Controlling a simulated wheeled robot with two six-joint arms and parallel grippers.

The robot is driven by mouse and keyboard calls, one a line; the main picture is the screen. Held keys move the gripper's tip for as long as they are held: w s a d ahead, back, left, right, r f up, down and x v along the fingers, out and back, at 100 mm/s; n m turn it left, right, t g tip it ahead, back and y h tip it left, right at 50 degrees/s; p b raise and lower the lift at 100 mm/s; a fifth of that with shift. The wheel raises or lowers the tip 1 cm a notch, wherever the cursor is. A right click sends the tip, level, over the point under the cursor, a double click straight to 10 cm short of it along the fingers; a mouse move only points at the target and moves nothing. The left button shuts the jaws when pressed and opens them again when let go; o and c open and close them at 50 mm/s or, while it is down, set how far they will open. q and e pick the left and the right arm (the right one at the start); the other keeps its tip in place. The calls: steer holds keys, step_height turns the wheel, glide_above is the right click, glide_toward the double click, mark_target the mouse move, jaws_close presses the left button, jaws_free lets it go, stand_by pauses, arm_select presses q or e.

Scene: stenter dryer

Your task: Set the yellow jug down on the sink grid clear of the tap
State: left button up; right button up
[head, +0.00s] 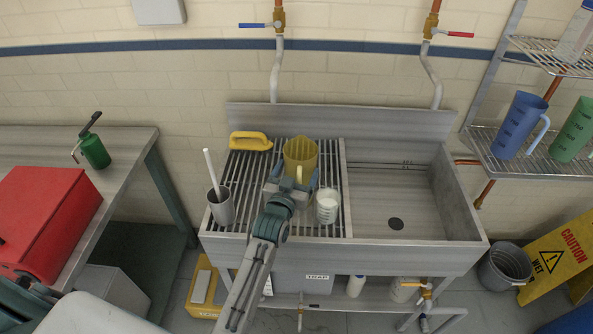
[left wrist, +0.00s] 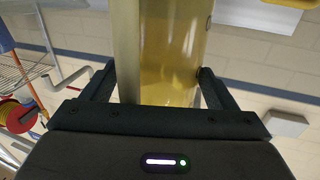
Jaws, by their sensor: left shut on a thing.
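The yellow jug (head: 301,153) is upright over the back right part of the sink grid (head: 262,185), on the left half of the steel sink. My left gripper (head: 293,183) is shut on it from the front; the left wrist view shows the jug (left wrist: 172,50) between its two fingers. The gripper hides the jug's lower part, so I cannot tell whether its base touches the grid. I cannot make out a spout over the grid; pipes with a blue-handled valve (head: 256,25) and a red-handled valve (head: 458,34) run down the wall behind. My right gripper is not in view.
On the grid are a yellow handled tool (head: 250,141) at back left, a grey cup with a white stick (head: 221,207) at front left, and a white beaker (head: 327,206) close right of my gripper. The sink basin (head: 392,190) is empty. Blue and green jugs stand on the right rack.

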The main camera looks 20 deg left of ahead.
arm_select(q)
steer(key=o, duration=1.6)
steer(key=shift+f, duration=0.1)
steer(key=shift+o, duration=1.2)
steer(key=s+b, duration=0.3)
steer(key=s, duration=0.9)
steer(key=shift+d+b, duration=0.15)
steer(key=shift+b, duration=0.2)
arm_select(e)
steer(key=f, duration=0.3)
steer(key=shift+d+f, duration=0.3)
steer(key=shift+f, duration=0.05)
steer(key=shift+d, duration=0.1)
